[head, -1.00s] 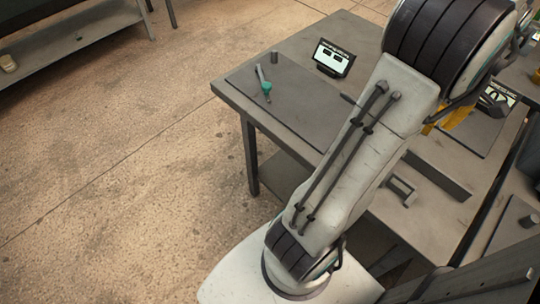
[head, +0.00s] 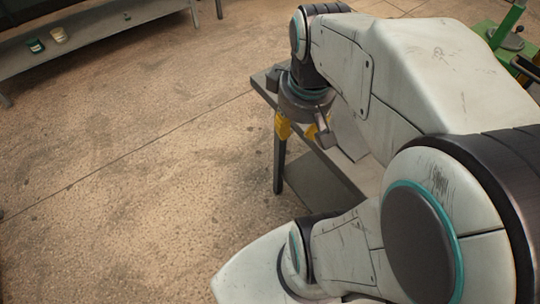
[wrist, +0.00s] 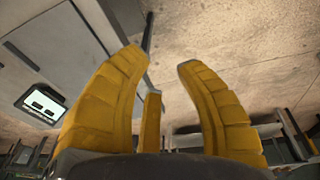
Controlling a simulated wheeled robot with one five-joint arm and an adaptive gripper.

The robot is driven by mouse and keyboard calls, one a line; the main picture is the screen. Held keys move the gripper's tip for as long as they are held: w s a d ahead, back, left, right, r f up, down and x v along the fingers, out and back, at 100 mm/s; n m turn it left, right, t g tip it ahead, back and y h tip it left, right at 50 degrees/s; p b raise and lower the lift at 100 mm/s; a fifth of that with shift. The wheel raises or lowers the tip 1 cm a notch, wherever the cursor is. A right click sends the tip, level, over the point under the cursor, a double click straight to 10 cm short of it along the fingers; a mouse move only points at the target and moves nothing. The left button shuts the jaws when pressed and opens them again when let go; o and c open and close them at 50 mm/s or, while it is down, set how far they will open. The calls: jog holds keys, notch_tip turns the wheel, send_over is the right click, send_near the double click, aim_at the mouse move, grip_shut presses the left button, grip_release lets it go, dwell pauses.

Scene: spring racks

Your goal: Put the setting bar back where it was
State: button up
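My gripper (head: 297,131) is at the near-left end of the grey worktable (head: 258,80) in the head view. In the wrist view its yellow fingers (wrist: 168,100) are spread apart, with nothing held between them. Floor and a dark table leg show past the fingertips. I cannot make out the setting bar in either current view. My arm hides most of the tabletop in the head view. A small display (wrist: 43,103) with a lit screen lies left of the fingers in the wrist view.
A low grey shelf (head: 110,28) at the back left carries a dark green can (head: 36,46) and a pale can (head: 58,35). Green equipment (head: 508,30) stands at the upper right. The floor left of the table is open.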

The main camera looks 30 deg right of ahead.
jog(key=s+a+f+t, duration=0.1)
jog(key=s+a+f, duration=0.1)
jog(key=a, duration=0.6)
jog(key=shift+s+y, duration=0.4)
jog(key=shift+s, duration=0.15)
jog(key=shift+r, duration=0.1)
notch_tip(320, 180, up, 4)
jog(key=p, duration=0.3)
dwell(0.4)
